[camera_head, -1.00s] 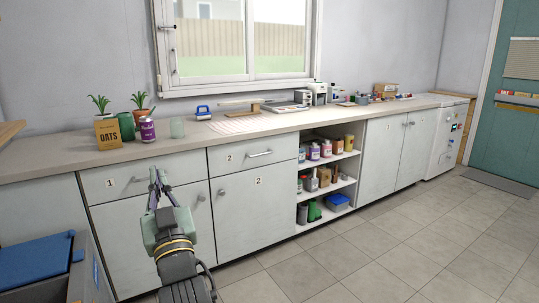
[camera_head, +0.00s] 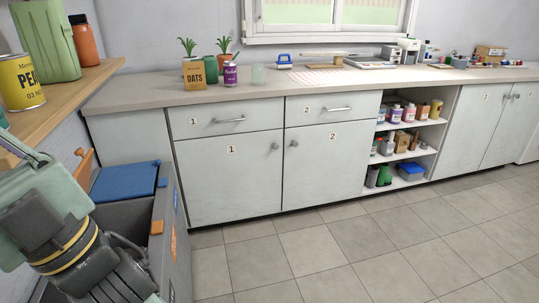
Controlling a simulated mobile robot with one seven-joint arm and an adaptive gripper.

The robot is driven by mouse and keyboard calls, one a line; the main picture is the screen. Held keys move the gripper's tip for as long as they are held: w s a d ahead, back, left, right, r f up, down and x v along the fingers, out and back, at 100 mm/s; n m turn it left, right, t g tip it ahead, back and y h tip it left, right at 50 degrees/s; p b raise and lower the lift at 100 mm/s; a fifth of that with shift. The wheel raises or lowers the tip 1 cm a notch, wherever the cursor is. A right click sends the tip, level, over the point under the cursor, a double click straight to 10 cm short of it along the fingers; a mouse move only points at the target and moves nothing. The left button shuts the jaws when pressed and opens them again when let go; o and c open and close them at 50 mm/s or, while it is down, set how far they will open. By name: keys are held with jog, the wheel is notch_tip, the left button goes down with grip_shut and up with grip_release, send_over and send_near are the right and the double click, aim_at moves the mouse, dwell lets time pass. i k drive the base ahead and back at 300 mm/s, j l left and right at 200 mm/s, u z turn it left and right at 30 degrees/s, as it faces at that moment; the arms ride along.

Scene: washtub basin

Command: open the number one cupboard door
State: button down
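The number one cupboard door (camera_head: 232,179) is a pale grey panel marked 1, under the number one drawer (camera_head: 225,120). It is closed, with a small round knob (camera_head: 275,146) near its upper right corner. The number two door (camera_head: 326,165) beside it is also closed, with its knob near its upper left corner. My gripper (camera_head: 22,160) is at the far left, well away from the door, close to the wooden shelf edge. Its fingers are partly cut off by the frame edge, so their opening is not clear.
A grey bin with a blue lid (camera_head: 125,180) stands at the left, close to the cupboard. A wooden shelf (camera_head: 75,95) with a can and containers juts in at upper left. Tiled floor (camera_head: 310,250) before the cupboards is clear. Open shelves (camera_head: 408,155) hold bottles.

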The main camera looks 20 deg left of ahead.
aim_at(231, 177)
jog(key=i+l+u, duration=0.15)
jog(key=i+l, duration=0.2)
jog(key=i, duration=0.3)
jog(key=i+l+u, duration=0.2)
jog(key=i+l, duration=0.2)
jog(key=i, duration=0.25)
jog(key=i+l+u, duration=0.15)
jog(key=i+l, duration=0.35)
jog(key=i, duration=0.1)
